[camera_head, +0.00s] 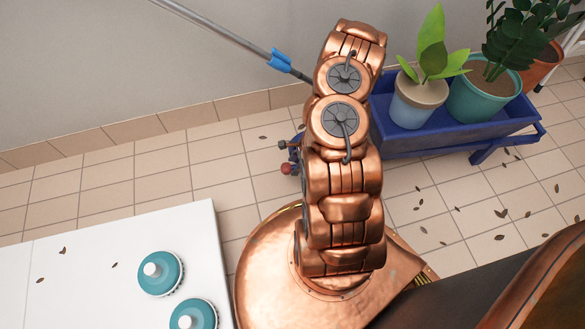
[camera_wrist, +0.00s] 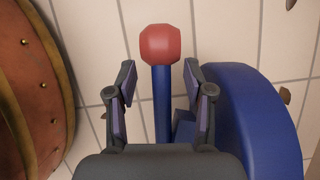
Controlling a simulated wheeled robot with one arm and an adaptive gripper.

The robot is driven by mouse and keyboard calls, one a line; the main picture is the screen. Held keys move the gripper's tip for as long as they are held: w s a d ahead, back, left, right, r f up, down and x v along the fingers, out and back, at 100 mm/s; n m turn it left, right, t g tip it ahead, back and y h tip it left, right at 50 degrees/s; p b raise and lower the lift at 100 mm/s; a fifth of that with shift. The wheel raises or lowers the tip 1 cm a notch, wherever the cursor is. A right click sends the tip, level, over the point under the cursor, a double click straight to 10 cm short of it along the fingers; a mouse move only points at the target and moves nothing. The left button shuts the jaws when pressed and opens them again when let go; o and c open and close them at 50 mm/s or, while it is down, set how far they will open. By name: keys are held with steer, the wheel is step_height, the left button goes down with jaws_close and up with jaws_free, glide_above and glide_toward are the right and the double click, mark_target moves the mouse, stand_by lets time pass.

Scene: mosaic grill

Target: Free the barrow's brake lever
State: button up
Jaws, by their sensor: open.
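The brake lever is a blue stem (camera_wrist: 162,105) with a red knob (camera_wrist: 160,44) on its end, in the middle of the wrist view. My gripper (camera_wrist: 158,72) is open, with one finger on each side of the stem and a gap on both sides. The knob lies just beyond the fingertips. The red knob also shows in the head view (camera_head: 287,168), just left of my arm. The blue barrow (camera_head: 440,140) stands at the upper right of the head view. My arm covers its left end and most of the lever and gripper there.
A blue wheel-like part (camera_wrist: 255,120) is close to the right finger. Potted plants (camera_head: 415,100) stand in the barrow. A pole with a blue clip (camera_head: 279,60) slants behind my arm. A white tabletop (camera_head: 100,255) with teal-and-white knobs fills the lower left. Leaves dot the tiles.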

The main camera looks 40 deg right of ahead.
steer(key=shift+x, duration=1.05)
jaws_close()
